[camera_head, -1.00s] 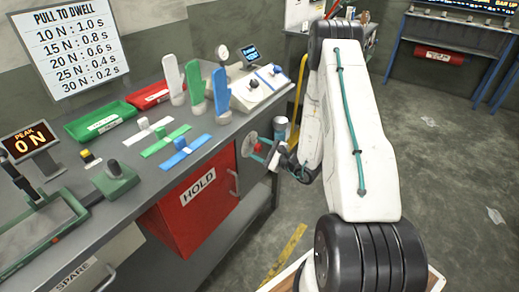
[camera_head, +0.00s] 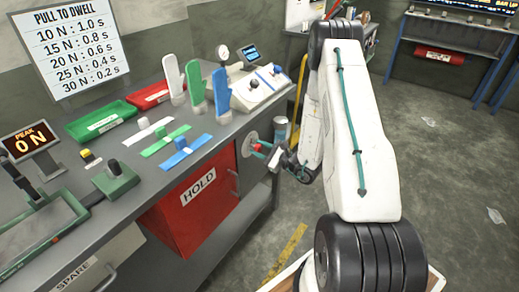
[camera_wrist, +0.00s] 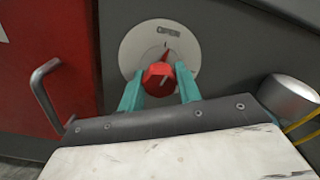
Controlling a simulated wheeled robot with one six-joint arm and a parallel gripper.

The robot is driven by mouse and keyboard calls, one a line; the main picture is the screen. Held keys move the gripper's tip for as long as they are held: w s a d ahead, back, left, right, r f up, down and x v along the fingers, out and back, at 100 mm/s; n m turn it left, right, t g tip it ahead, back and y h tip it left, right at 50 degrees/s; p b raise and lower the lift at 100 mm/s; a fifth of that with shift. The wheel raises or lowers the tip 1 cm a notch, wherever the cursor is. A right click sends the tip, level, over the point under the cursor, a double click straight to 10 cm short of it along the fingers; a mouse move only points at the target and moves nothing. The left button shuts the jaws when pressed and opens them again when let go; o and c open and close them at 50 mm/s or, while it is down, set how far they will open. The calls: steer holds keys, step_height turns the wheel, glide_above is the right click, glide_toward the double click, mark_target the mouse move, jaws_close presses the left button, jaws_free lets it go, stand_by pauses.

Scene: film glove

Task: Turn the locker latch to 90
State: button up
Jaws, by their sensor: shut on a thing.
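The locker latch is a red knob (camera_wrist: 158,75) with a pointer on a round pale dial plate (camera_wrist: 185,43) set in the grey panel. In the wrist view the pointer stands nearly upright, a little right of the dial's top. The dial's lettering is too small to read surely. The knob also shows small in the head view (camera_head: 258,148). My gripper (camera_wrist: 160,80) has its teal fingers on either side of the knob and is shut on it. The red locker door marked HOLD (camera_head: 197,192) is closed, left of the dial, with a grey handle (camera_wrist: 50,92).
A metal can (camera_wrist: 290,95) stands close to the right of my gripper. The bench top (camera_head: 215,135) above carries upright glove shapes (camera_head: 196,88), coloured trays (camera_head: 100,121) and a PEAK display reading 0 N (camera_head: 29,143). Open floor (camera_head: 430,180) lies to the right.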

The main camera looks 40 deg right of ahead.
steer(key=m, duration=0.4)
steer(key=shift+m, duration=0.3)
steer(key=m, duration=0.3)
steer(key=shift+m, duration=0.3)
steer(key=m, duration=0.3)
steer(key=shift+m, duration=2.1)
steer(key=o, duration=1)
steer(key=shift+c, duration=0.2)
